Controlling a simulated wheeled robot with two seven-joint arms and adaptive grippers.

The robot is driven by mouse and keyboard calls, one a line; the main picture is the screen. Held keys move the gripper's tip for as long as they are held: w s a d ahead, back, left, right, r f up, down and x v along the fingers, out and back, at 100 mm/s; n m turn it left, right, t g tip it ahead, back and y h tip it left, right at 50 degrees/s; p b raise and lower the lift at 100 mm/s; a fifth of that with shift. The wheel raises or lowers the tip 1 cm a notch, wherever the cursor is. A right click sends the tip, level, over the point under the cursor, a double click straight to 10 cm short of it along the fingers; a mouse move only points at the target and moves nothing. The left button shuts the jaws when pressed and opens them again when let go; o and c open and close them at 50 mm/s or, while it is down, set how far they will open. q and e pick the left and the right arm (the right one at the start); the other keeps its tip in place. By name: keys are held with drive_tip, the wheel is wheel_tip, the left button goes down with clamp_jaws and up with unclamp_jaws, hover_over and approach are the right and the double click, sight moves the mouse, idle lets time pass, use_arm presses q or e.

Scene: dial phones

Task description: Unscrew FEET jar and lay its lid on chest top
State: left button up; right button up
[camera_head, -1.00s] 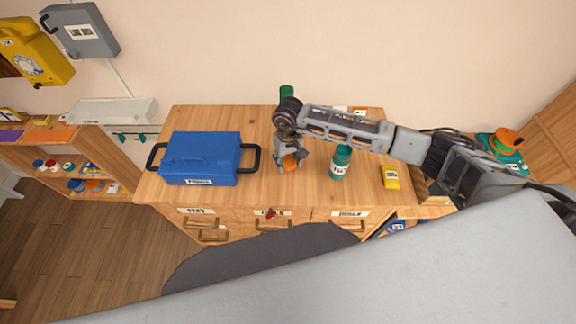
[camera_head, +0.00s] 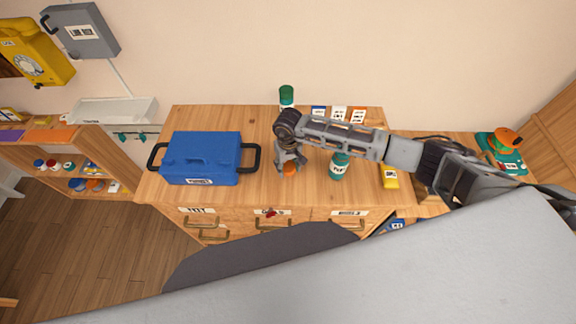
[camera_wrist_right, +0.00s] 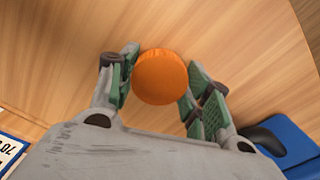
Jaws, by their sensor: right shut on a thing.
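The orange lid (camera_head: 289,169) is between the fingers of my right gripper (camera_head: 290,163), low over the chest top (camera_head: 255,195) or touching it; I cannot tell which. In the right wrist view the lid (camera_wrist_right: 161,76) is a round orange disc between the green-padded fingers (camera_wrist_right: 160,88), with bare wood around it. A teal jar (camera_head: 338,167) with a white label stands upright right of the gripper, partly behind my arm; its label is too small to read surely. My left gripper is not in view.
A blue toolbox (camera_head: 200,150) stands left of the gripper. A green jar (camera_head: 286,95) and small cards (camera_head: 339,114) are at the back. A yellow object (camera_head: 390,178) lies at the right.

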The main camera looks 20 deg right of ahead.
sight(288, 167)
drive_tip(key=shift+f, duration=0.2)
drive_tip(key=o, duration=1.2)
drive_tip(key=shift+c, duration=0.2)
drive_tip(key=shift+r, duration=0.2)
wheel_tip(288, 167, up, 12)
drive_tip(key=b, duration=0.2)
drive_tip(key=shift+s, duration=0.1)
